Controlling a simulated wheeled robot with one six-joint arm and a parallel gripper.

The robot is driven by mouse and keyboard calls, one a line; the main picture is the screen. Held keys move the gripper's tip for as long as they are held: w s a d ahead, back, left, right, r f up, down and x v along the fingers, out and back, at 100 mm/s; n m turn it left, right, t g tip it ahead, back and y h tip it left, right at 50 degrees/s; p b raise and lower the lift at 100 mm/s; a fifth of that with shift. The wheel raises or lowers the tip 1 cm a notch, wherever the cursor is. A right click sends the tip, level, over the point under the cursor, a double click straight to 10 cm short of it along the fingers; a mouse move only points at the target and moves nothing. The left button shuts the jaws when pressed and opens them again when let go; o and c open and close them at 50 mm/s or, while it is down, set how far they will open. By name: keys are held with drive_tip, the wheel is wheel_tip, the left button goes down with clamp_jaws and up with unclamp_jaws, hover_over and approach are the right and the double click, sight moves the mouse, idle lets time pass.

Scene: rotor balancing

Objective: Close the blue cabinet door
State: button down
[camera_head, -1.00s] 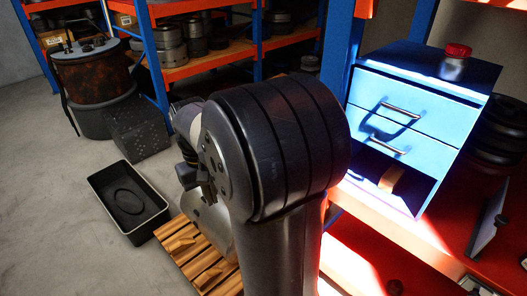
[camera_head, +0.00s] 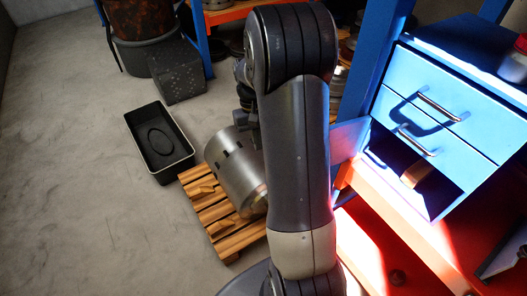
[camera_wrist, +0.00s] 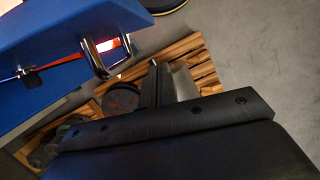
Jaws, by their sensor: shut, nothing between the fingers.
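The blue cabinet (camera_head: 452,118) stands on the red-orange shelf at the right of the head view. It has two closed drawers with metal handles above an open lower compartment holding a tan object (camera_head: 415,173). A pale blue panel (camera_head: 348,140), apparently the open door, sticks out to the left of the compartment, partly behind my arm. In the wrist view a blue panel (camera_wrist: 65,45) with a metal handle (camera_wrist: 98,58) fills the upper left. My gripper (camera_wrist: 155,72) is shut and empty, below and right of that handle, apparently apart from it. In the head view its fingertips cannot be made out.
A blue rack post (camera_head: 377,75) stands left of the cabinet. A wooden pallet (camera_head: 222,228) with a silver drum (camera_head: 236,172) lies on the floor beside my arm. A black tray (camera_head: 160,160) is farther left. A red-capped jar (camera_head: 515,62) stands on the cabinet.

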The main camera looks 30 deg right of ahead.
drive_tip(key=s, duration=0.2)
drive_tip(key=s+f+p, duration=0.1)
drive_tip(key=s, duration=0.1)
drive_tip(key=shift+s+a, duration=0.1)
drive_tip(key=shift+a, duration=0.3)
